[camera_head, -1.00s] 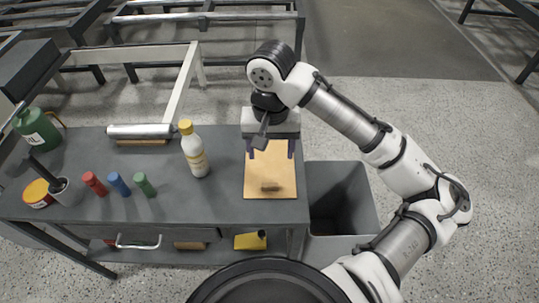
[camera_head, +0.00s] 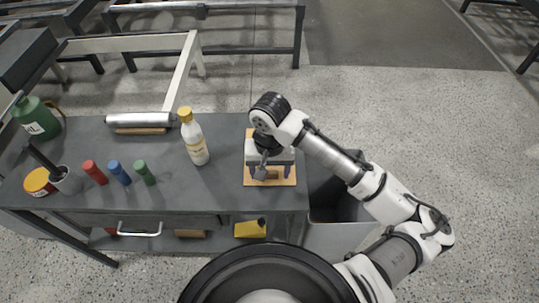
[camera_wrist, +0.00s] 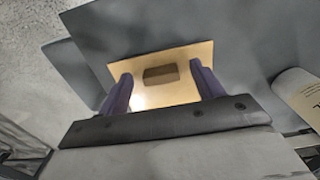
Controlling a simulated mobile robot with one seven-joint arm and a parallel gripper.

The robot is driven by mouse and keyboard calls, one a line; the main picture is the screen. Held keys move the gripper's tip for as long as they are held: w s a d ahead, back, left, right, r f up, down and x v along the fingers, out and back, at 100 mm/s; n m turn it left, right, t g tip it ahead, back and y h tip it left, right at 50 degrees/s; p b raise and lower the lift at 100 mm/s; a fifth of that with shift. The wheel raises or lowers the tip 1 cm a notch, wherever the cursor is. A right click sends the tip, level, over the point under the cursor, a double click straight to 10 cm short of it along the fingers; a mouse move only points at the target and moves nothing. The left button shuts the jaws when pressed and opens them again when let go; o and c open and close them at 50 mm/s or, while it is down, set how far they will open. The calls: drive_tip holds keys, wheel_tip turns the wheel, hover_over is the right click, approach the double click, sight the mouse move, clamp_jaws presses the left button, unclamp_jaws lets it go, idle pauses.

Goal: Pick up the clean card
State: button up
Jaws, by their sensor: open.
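A small brown block-like piece (camera_head: 271,175) lies near the front of a tan rectangular board (camera_head: 291,182) on the grey bench top. Which of these is the clean card, I cannot tell. In the wrist view the brown piece (camera_wrist: 160,73) lies between and just beyond my fingertips, with the tan board (camera_wrist: 152,97) under it. My gripper (camera_head: 268,172) is open and empty, pointing down over the front part of the board. Its two purple fingers also show in the wrist view (camera_wrist: 161,75), one on each side of the piece. My wrist hides the board's middle in the head view.
A white bottle with a yellow cap (camera_head: 194,138) stands left of the board. Red (camera_head: 95,172), blue (camera_head: 119,172) and green (camera_head: 145,172) cylinders stand farther left. A metal roller (camera_head: 140,119) lies behind. A grey bin (camera_head: 335,230) stands right of the bench (camera_head: 215,192).

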drive_tip(key=shift+f, duration=0.2)
drive_tip(key=c, duration=1.1)
drive_tip(key=shift+r, duration=0.1)
